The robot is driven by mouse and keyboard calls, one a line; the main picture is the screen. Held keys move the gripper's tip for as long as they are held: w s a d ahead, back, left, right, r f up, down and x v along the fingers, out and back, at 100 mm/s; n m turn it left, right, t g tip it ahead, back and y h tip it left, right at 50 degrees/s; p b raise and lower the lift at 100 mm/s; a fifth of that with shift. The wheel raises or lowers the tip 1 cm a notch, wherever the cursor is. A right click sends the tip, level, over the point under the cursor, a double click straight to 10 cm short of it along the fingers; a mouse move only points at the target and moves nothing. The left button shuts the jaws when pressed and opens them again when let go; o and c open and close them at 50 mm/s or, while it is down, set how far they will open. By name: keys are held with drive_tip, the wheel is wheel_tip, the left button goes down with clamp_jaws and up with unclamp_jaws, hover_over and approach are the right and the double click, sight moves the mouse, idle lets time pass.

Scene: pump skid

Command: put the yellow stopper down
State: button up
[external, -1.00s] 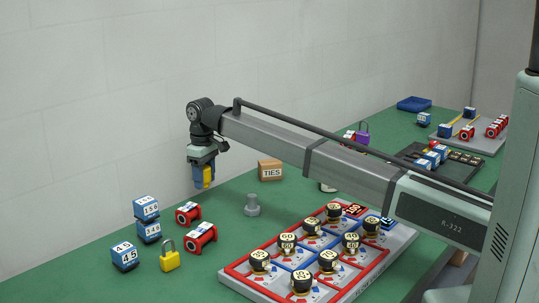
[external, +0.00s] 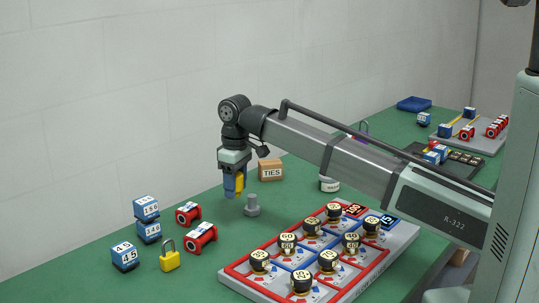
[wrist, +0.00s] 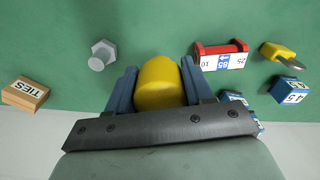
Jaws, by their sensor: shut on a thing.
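The yellow stopper (wrist: 160,84) is a rounded yellow piece held between the two blue fingers of my gripper (wrist: 160,88) in the wrist view. In the external view my gripper (external: 235,190) points down above the green table, and a bit of the yellow stopper (external: 240,186) shows between its fingers. My gripper is shut on the stopper and holds it above the table, just left of a grey bolt-like piece (external: 252,206). The stopper's lower end is hard to make out.
A TIES box (external: 271,170) stands behind the grey piece. Red spools (external: 201,238), blue number blocks (external: 125,256) and a yellow padlock (external: 170,258) stand at left. A panel of black knobs (external: 232,270) lies at front right. Green table (external: 85,284) is bare at front left.

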sight(250, 236)
drive_tip(key=shift+m, duration=0.5)
drive_tip(key=shift+s+d+f, duration=0.45)
drive_tip(key=shift+d+f, duration=0.1)
drive_tip(key=shift+f, duration=1.25)
drive_tip(key=shift+s+d+f, duration=0.4)
drive_tip(key=shift+d+f, duration=0.2)
drive_tip(key=shift+f, duration=1.2)
drive_tip(key=shift+s+d+f, duration=0.45)
drive_tip(key=shift+d+f, duration=0.1)
drive_tip(key=shift+f, duration=1.25)
drive_tip(key=shift+f, duration=0.15)
drive_tip(key=o, duration=1)
drive_tip(key=shift+o, duration=0.2)
wheel_tip(250, 236, up, 12)
